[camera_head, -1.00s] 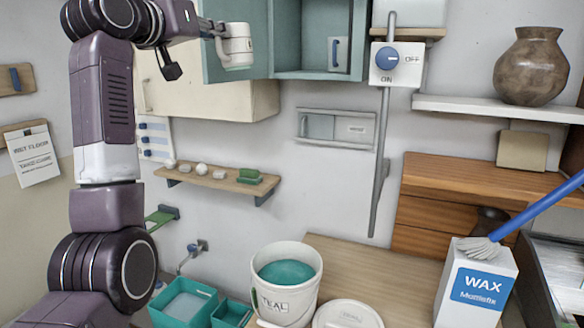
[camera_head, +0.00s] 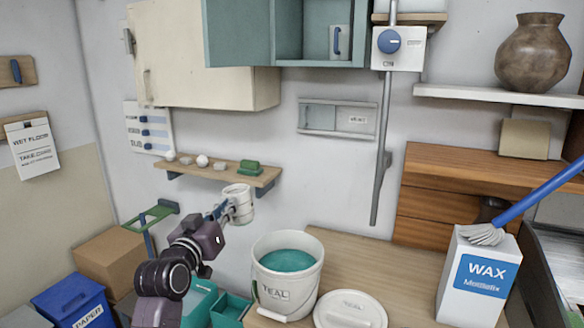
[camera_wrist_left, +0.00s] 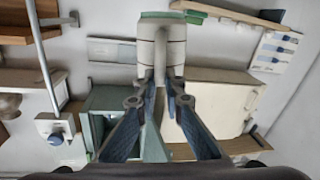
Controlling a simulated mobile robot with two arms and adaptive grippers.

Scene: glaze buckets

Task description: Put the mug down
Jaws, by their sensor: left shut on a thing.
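A white mug (camera_head: 239,203) is held in the air by my left gripper (camera_head: 228,209), a little above and left of the teal bucket. It looks nearly upright and covers the front of the small wall shelf's right end. In the left wrist view the mug (camera_wrist_left: 161,47) sits between the two shut fingers (camera_wrist_left: 160,84), and a green band shows at its far end. The white bucket (camera_head: 288,299) marked TEAL holds teal glaze and stands on the wooden worktop (camera_head: 385,258). My right gripper is not in view.
A round white lid (camera_head: 350,310) lies right of the bucket. Teal tubs (camera_head: 231,306) stand to its left. A WAX box (camera_head: 480,280) with a blue-handled brush is at the right. The worktop behind the lid is clear. A wall shelf (camera_head: 205,170) holds several small items.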

